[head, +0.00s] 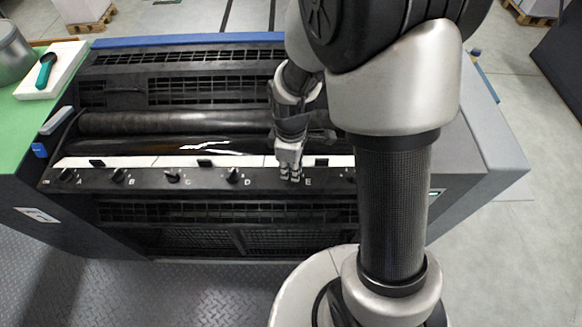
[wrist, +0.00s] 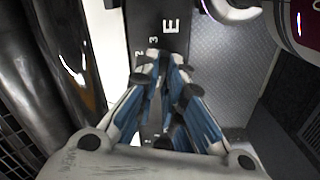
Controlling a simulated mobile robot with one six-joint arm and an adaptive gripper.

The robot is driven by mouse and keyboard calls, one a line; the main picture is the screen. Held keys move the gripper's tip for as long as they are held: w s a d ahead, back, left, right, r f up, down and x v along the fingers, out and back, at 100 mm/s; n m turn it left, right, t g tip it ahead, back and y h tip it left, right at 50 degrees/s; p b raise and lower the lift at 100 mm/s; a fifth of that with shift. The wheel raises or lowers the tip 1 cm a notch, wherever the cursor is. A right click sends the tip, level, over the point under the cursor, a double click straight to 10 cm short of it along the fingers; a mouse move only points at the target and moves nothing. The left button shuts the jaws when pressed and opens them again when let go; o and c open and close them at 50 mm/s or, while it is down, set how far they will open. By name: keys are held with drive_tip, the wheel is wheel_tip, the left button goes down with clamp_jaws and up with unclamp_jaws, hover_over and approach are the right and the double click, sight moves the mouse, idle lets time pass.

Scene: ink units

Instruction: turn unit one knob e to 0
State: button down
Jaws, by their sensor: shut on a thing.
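The unit's front knob strip (head: 206,182) carries black knobs with letters. My gripper (head: 291,178) is at the strip just left of the letter E. In the wrist view, my gripper (wrist: 166,66) points at the strip (wrist: 147,20), with its fingers close together and shut on knob E. The knob is hidden by the fingers in both views, so I cannot read its pointer. The letter E and the digits 2 and 3 show beyond the fingertips. Other digits are covered or unclear.
Knob D (head: 233,174) and knob C (head: 173,176) are left of my gripper, with knobs B (head: 118,175) and A (head: 67,175) farther left. Dark rollers (head: 180,124) lie behind the strip. A green-handled tool (head: 46,70) rests on a white block at far left.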

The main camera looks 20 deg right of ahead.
drive_tip(key=c, duration=1.7)
unclamp_jaws()
drive_tip(key=shift+r, duration=0.1)
wheel_tip(320, 180, up, 12)
drive_tip(key=s+r+m+t+b, duration=0.1)
drive_tip(key=s+r+m+t, duration=0.1)
drive_tip(key=s+r+m, duration=0.2)
drive_tip(key=s+r+m+t, duration=0.2)
drive_tip(key=s+r+m, duration=0.2)
drive_tip(key=s+m, duration=0.3)
drive_tip(key=s, duration=0.4)
drive_tip(key=shift+s+d+r+m+t+b, duration=0.15)
drive_tip(key=shift+s+r+m+t+b, duration=0.1)
drive_tip(key=shift+r+m+t+b, duration=0.1)
